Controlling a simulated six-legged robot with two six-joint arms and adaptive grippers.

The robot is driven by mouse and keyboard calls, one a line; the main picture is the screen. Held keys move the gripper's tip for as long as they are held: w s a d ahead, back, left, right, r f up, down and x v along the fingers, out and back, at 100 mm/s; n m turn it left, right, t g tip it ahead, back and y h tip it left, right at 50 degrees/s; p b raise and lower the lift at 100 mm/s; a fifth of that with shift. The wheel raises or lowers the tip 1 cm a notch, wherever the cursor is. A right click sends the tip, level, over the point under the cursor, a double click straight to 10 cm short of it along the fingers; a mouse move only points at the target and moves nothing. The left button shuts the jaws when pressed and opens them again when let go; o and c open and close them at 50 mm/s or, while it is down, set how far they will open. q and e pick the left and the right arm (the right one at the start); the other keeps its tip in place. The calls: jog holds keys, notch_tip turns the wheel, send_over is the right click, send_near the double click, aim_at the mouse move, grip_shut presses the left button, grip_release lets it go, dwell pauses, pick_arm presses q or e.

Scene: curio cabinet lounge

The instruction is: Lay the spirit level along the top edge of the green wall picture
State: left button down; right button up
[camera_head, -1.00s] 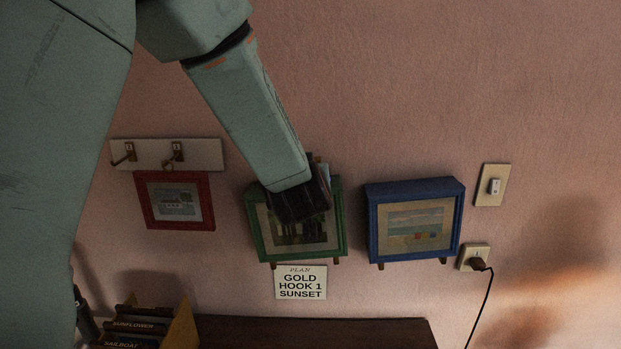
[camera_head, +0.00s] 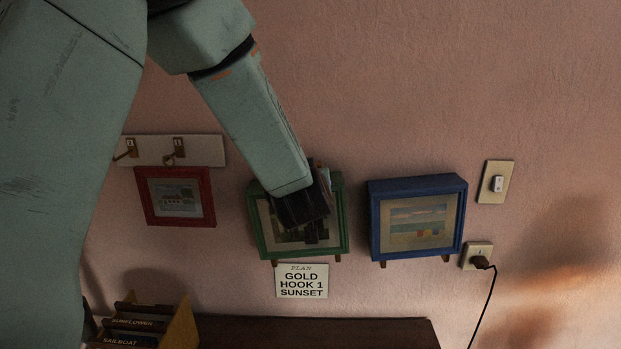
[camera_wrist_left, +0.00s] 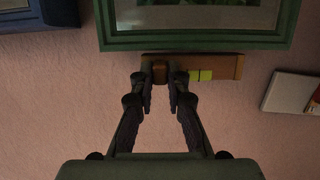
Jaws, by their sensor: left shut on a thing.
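The green wall picture (camera_head: 346,225) hangs in the middle of the head view, partly hidden behind my left gripper (camera_head: 310,215). In the left wrist view the frame of the green picture (camera_wrist_left: 200,41) crosses the top. The spirit level (camera_wrist_left: 216,67), a brown bar with a yellow-green vial, lies parallel to the frame's edge and very close to it. I cannot tell whether the level touches or rests on the frame. My right gripper is not in view.
A blue picture (camera_head: 373,228) hangs to the right, a red picture (camera_head: 211,200) to the left below a hook board (camera_head: 205,150). A card (camera_head: 301,281) is under the green picture. A switch (camera_head: 497,183) and plugged socket (camera_head: 478,256) are at right. The wall above is clear.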

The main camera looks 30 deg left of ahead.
pick_arm(q)
jog(key=shift+w+f, duration=0.1)
jog(key=shift+f, duration=0.15)
jog(key=c, duration=1.7)
grip_release()
jog(key=shift+a, duration=0.2)
jog(key=shift+c, duration=0.2)
jog(key=o, duration=0.3)
jog(key=shift+o, duration=0.9)
jog(key=shift+d+r, duration=0.1)
jog(key=shift+d, duration=0.2)
jog(key=shift+a, duration=0.15)
